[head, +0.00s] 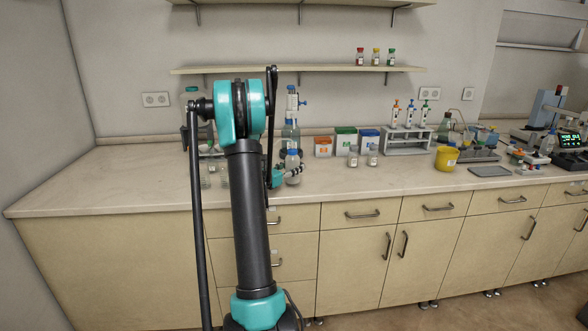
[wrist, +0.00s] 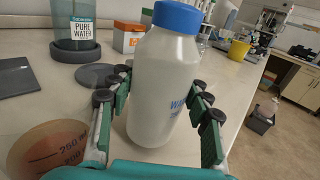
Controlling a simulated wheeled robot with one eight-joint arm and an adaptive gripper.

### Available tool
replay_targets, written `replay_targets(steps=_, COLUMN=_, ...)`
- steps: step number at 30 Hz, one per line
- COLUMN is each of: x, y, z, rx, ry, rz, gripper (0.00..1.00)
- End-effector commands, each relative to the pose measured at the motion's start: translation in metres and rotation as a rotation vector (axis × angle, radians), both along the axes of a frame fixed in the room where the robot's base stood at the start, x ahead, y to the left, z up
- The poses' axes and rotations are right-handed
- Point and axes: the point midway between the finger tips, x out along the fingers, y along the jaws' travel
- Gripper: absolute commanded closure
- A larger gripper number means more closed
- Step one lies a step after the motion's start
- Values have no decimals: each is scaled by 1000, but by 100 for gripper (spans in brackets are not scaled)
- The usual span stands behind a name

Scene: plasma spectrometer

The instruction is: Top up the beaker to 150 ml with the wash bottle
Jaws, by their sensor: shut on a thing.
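A translucent white bottle with a blue cap (wrist: 165,85) stands upright between the fingers of my gripper (wrist: 160,110), which is shut on it. A glass vessel with dark graduation marks and a brownish look (wrist: 55,152) is at the lower left of the wrist view, probably the beaker. Its liquid level is not clear.
A "PURE WATER" container (wrist: 78,28) stands on a dark round base behind the bottle. A grey disc (wrist: 95,75) and a dark flat pad (wrist: 17,78) lie nearby. Coloured boxes (head: 345,140), a pipette rack (head: 407,140) and a yellow bucket (head: 446,158) stand to the right.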

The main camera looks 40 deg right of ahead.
Motion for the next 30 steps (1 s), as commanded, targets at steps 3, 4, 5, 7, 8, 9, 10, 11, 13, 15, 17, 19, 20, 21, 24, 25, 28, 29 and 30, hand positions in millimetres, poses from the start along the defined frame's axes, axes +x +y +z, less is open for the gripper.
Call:
replay_targets(steps=3, x=1, y=0, z=1, rx=-1, ry=1, rz=3, gripper=62)
replay_targets(steps=4, x=1, y=0, z=1, rx=-1, ry=1, rz=3, gripper=62)
replay_targets(steps=5, x=1, y=0, z=1, rx=-4, ry=2, rz=3, gripper=62)
replay_targets(steps=7, x=1, y=-1, z=2, rx=-10, ry=7, rz=3, gripper=62)
replay_targets(steps=8, x=0, y=-1, z=3, rx=-15, ry=10, rz=3, gripper=62)
replay_targets(steps=9, x=0, y=-2, z=4, rx=-24, ry=16, rz=3, gripper=62)
replay_targets(steps=10, x=-1, y=-3, z=6, rx=-33, ry=22, rz=3, gripper=62)
replay_targets(steps=11, x=-1, y=-4, z=7, rx=-41, ry=28, rz=2, gripper=61)
replay_targets(steps=13, x=-3, y=-6, z=11, rx=-65, ry=45, rz=3, gripper=61)
replay_targets(steps=15, x=-4, y=-8, z=15, rx=-92, ry=64, rz=3, gripper=61)
replay_targets(steps=17, x=-6, y=-10, z=19, rx=-115, ry=80, rz=3, gripper=61)
replay_targets(steps=19, x=-7, y=-12, z=23, rx=-143, ry=98, rz=3, gripper=61)
replay_targets(steps=20, x=-8, y=-13, z=25, rx=-155, ry=106, rz=2, gripper=61)
replay_targets(steps=21, x=-9, y=-14, z=27, rx=-170, ry=116, rz=1, gripper=61)
replay_targets(steps=24, x=-8, y=-14, z=18, rx=-166, ry=115, rz=2, gripper=61)
replay_targets(steps=25, x=-8, y=-14, z=16, rx=-166, ry=115, rz=3, gripper=61)
replay_targets(steps=28, x=-8, y=-13, z=9, rx=-166, ry=114, rz=3, gripper=61)
replay_targets(steps=29, x=-8, y=-14, z=8, rx=-166, ry=114, rz=2, gripper=61)
replay_targets(steps=30, x=-8, y=-14, z=5, rx=-165, ry=114, rz=3, gripper=61)
